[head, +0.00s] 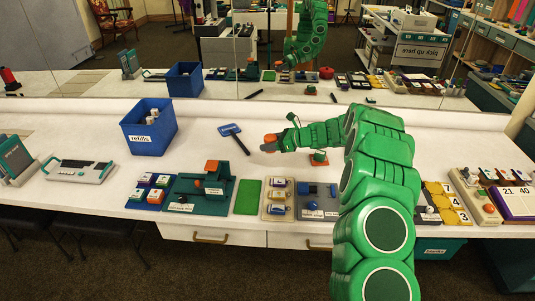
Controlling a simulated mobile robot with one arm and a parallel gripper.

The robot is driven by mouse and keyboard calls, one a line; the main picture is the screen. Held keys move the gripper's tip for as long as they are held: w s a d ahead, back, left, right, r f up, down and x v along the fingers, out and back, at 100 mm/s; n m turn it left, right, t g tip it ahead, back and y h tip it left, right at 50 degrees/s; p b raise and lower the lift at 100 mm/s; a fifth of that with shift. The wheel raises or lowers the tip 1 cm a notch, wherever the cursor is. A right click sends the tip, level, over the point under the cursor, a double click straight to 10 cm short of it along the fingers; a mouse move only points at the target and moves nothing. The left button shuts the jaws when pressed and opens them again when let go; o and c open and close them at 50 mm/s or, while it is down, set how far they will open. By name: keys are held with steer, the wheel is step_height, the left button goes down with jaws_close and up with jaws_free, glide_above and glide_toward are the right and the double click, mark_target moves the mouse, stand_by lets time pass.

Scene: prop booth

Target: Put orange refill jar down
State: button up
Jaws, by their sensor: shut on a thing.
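My gripper (268,146) is at the end of my green arm, over the white counter right of its middle. It is shut on a small orange thing (271,138), which looks like the orange refill jar; the fingers hide part of it. I cannot tell how high it is above the counter. A blue bin (143,146) labelled "refills" stands to the left, with white-topped jars (153,112) inside it.
A blue-headed tool (229,130) lies just left of my gripper. White counter is bare between bin and tool. A mirror runs along the back.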

steer(key=w+f, duration=0.1)
steer(key=f, duration=0.1)
steer(key=w+a+f, duration=0.1)
steer(key=w+f, duration=0.1)
steer(key=shift+w+f, duration=0.2)
steer(key=shift+f, duration=0.05)
steer(key=shift+w+f, duration=0.3)
steer(key=shift+w, duration=0.15)
steer(key=shift+w+a+f, duration=0.15)
steer(key=shift+w+f, duration=0.2)
steer(key=shift+f, duration=1.7)
steer(key=shift+f, duration=0.2)
steer(key=o, duration=1.1)
steer(key=shift+r, duration=0.1)
steer(key=shift+r, duration=0.15)
steer(key=v, duration=1.2)
